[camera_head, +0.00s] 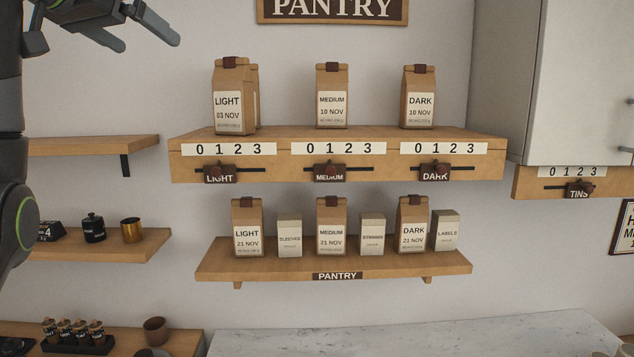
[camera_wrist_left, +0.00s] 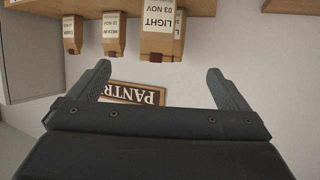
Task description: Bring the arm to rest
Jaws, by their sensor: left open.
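My left arm (camera_head: 12,150) comes up along the left edge of the head view. My left gripper (camera_head: 150,43) is raised at the top left, in front of the wall and well apart from the shelves. In the left wrist view the gripper (camera_wrist_left: 158,72) has its two fingers spread wide with nothing between them. That view is upside down and shows the PANTRY sign (camera_wrist_left: 135,94) and the coffee bags beyond the fingers. My right gripper is not in view.
The upper shelf (camera_head: 340,158) holds several coffee bags, including a LIGHT bag (camera_head: 230,98), above sliders on 0–3 scales. The lower pantry shelf (camera_head: 335,262) holds bags and small boxes. A cabinet (camera_head: 570,80) is at the right. A marble counter (camera_head: 420,340) lies below.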

